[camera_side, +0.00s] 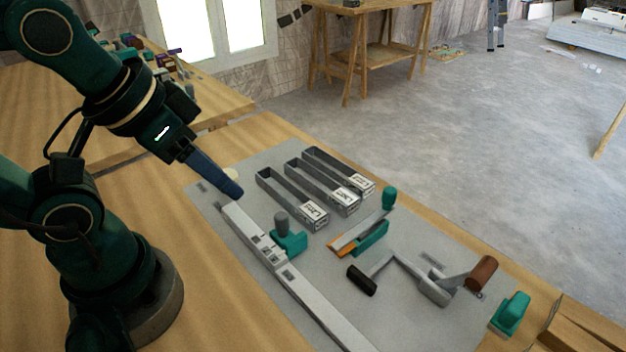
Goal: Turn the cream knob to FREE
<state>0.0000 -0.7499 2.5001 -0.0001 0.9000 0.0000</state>
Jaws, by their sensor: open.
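The cream knob (231,173) shows as a small pale round piece at the far left part of the grey panel (405,318). It is partly hidden behind my gripper. My gripper (234,190) comes down from the upper left with its dark blue fingers tilted toward the knob. The fingertips appear close to the knob; whether they touch it cannot be told from this side. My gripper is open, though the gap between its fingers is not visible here. The FREE marking and the knob's pointing direction cannot be read.
A long pale rail (290,272) with a teal, grey-topped slider (289,240) runs beside my gripper. Three grey slotted trays (290,197) stand right of it. A teal-handled lever (372,238), a crank with a black grip (362,281) and a teal block (511,313) stand further right.

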